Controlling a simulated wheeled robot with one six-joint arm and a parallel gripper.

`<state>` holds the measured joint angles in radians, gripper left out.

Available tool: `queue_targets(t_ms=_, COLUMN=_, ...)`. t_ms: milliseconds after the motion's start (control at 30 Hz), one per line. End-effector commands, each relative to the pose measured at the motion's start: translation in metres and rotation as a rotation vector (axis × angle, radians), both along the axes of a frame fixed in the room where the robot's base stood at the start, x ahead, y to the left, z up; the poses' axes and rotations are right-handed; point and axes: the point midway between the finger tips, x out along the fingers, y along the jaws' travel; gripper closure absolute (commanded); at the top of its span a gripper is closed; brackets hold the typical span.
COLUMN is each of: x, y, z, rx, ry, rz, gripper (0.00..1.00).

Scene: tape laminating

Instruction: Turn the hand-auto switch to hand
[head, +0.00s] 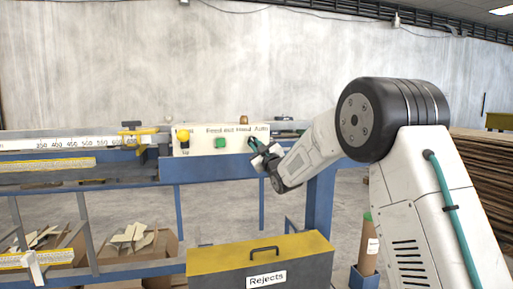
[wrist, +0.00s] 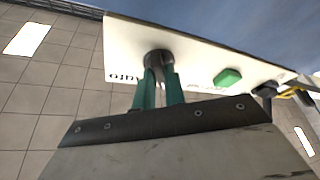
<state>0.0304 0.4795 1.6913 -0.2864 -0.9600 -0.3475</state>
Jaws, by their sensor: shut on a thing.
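The hand-auto switch (wrist: 157,56) is a dark round knob on a white control panel (head: 210,148). In the head view the panel carries the words "Feed out", "Hand" and "Auto", and my arm's end covers much of the switch. My gripper (wrist: 159,73) has two green fingers, one on each side of the knob, closed on it. In the head view my gripper (head: 254,143) is at the panel's right end, below the "Hand" and "Auto" labels. Which way the knob points is hard to tell.
A green button (head: 220,143) sits left of the switch, also seen in the wrist view (wrist: 228,77). A grey and yellow "Rejects" box (head: 302,262) stands in front, below my arm. Stacked boards (head: 483,175) are at the right.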

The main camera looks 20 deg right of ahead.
Motion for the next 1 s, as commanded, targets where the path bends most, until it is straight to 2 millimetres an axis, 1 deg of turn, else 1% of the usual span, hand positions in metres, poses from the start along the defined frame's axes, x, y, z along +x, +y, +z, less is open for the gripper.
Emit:
queue_targets(t_ms=233, x=0.0, y=-0.0007, z=-0.0019, rx=-0.057, ry=0.004, rz=0.0, gripper=1.0)
queue_targets(t_ms=667, x=0.0, y=-0.0007, z=-0.002, rx=-0.068, ry=0.005, rz=0.0, gripper=1.0)
queue_targets(t_ms=700, x=0.0, y=-0.0006, z=-0.0021, rx=-0.068, ry=0.005, rz=0.0, gripper=0.85)
queue_targets(t_ms=767, x=0.0, y=-0.0006, z=-0.0018, rx=-0.067, ry=0.004, rz=-0.001, gripper=0.69)
queue_targets(t_ms=800, x=0.0, y=-0.0006, z=-0.0015, rx=-0.067, ry=0.003, rz=0.0, gripper=0.66)
queue_targets(t_ms=1000, x=0.0, y=-0.0004, z=-0.0006, rx=-0.066, ry=0.002, rz=-0.001, gripper=0.66)
